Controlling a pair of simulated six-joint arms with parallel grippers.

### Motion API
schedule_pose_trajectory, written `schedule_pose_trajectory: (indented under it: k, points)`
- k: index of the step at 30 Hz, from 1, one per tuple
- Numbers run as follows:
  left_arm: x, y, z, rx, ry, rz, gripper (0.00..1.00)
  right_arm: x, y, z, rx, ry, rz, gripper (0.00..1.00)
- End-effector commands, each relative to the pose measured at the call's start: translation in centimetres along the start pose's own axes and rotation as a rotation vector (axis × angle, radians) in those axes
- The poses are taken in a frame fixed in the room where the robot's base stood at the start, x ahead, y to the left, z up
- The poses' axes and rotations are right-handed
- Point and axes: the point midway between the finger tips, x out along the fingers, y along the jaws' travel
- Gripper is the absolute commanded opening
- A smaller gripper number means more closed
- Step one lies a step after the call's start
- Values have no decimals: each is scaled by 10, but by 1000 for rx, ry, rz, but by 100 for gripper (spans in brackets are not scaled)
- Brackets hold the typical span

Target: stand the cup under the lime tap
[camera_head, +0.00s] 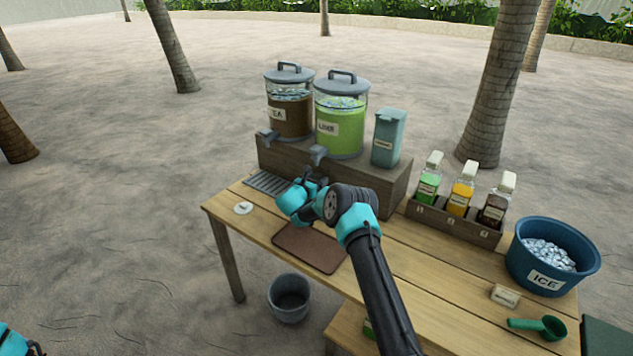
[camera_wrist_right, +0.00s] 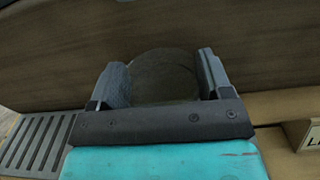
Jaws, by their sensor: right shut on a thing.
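The lime dispenser (camera_head: 340,115) is a lidded clear tank of green drink on a wooden riser (camera_head: 385,185). Its grey lime tap (camera_head: 318,154) sticks out at the front. My right gripper (camera_head: 312,180) is low in front of the riser, below the lime tap. In the right wrist view the gripper (camera_wrist_right: 162,82) is shut on a clear, dim cup (camera_wrist_right: 165,75), one finger on each side. The cup is hard to make out in the head view. A slotted drip tray (camera_head: 266,185) lies left of the gripper; it also shows in the wrist view (camera_wrist_right: 35,140).
A tea dispenser (camera_head: 288,118) stands left of the lime one, a teal bin (camera_head: 388,140) right of it. A brown mat (camera_head: 308,248) and white disc (camera_head: 243,208) lie in front. Bottles in a rack (camera_head: 455,220), an ice tub (camera_head: 552,258) and a green scoop (camera_head: 540,325) are right.

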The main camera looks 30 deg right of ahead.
Motion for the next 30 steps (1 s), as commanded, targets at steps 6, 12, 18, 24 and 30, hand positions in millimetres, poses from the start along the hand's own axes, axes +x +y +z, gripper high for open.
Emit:
schedule_pose_trajectory:
  k: [6,12,18,24,30]
  points:
    - [0,0,0,0,0,0,98,0,0,-6,1,-1,-1,36]
    - [0,0,0,0,0,0,98,0,0,-7,1,-1,-1,36]
    - [0,0,0,0,0,0,98,0,0,-10,1,-1,-1,82]
    - [0,0,0,0,0,0,98,0,0,-9,1,0,0,98]
    - [0,0,0,0,0,0,98,0,0,-9,1,0,-1,98]
